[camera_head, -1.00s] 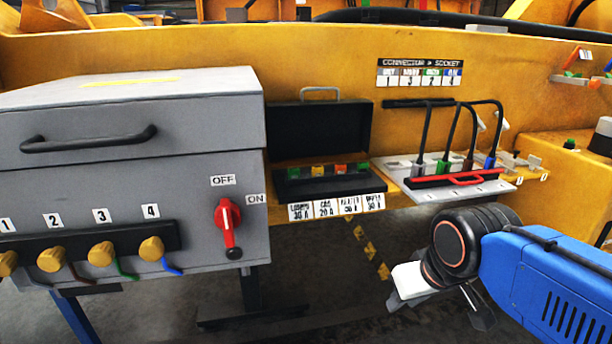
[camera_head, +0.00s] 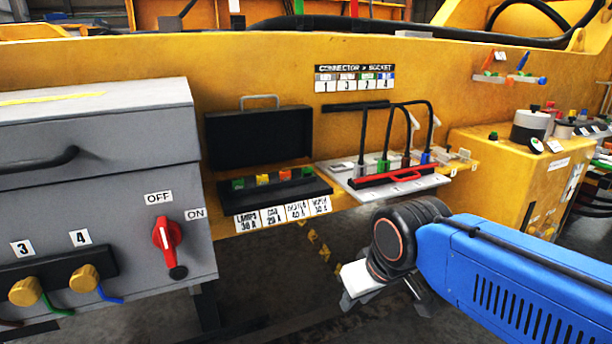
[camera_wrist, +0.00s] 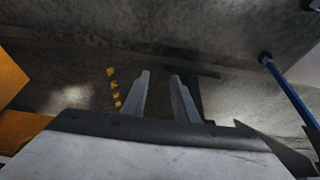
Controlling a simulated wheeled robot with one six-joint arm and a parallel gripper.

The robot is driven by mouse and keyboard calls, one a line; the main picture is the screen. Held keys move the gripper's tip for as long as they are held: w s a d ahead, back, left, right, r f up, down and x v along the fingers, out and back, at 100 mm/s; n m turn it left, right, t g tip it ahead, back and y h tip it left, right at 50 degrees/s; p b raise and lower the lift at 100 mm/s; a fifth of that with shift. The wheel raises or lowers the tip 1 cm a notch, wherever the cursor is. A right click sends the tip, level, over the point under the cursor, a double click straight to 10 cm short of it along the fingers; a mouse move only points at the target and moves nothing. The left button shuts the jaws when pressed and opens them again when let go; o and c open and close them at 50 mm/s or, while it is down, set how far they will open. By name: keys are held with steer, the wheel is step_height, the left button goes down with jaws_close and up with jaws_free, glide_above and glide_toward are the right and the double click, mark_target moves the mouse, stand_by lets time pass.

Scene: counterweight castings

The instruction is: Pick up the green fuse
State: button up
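An open black fuse case (camera_head: 258,135) stands on the yellow machine ledge, left of centre in the head view. Small coloured fuses sit in a row in it. A green fuse (camera_head: 238,183) is at the left end, and a second green-looking piece (camera_head: 307,172) is at the right end. A yellow fuse (camera_head: 262,179) and an orange-red one (camera_head: 285,174) are between them. My gripper (camera_head: 385,306) hangs below and right of the case, pointing down, clear of everything. In the wrist view my gripper (camera_wrist: 160,74) has its fingers apart with only floor between them.
A grey cabinet (camera_head: 100,150) with a red switch (camera_head: 165,240) stands left of the case. Right of the case is a white connector panel (camera_head: 430,184) with a red handle and looped black cables. Open floor lies below the ledge.

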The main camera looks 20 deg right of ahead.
steer(key=shift+o, duration=0.7)
steer(key=w+r+n+g+h, duration=0.1)
steer(key=w+r+n+g, duration=0.1)
steer(key=w+r+n, duration=1.1)
steer(key=w+r+n+g+h, duration=0.1)
steer(key=w+r+n+g, duration=0.3)
steer(key=w+r, duration=1.65)
steer(key=n+t, duration=0.1)
glide_above(307, 168)
steer(key=a, duration=0.1)
steer(key=f, duration=1)
steer(key=shift+w+a+f, duration=0.15)
steer(key=shift+w+f, duration=0.2)
steer(key=shift+w, duration=0.05)
steer(key=shift+s+d+f, duration=0.1)
steer(key=shift+d+f, duration=0.1)
steer(key=shift+f, duration=0.7)
steer(key=shift+s+d+f, duration=0.1)
steer(key=shift+d+f, duration=0.05)
steer(key=shift+f, duration=0.7)
steer(key=shift+s+d+f, duration=0.1)
steer(key=shift+d+f, duration=0.1)
steer(key=shift+f, duration=0.7)
jaws_close()
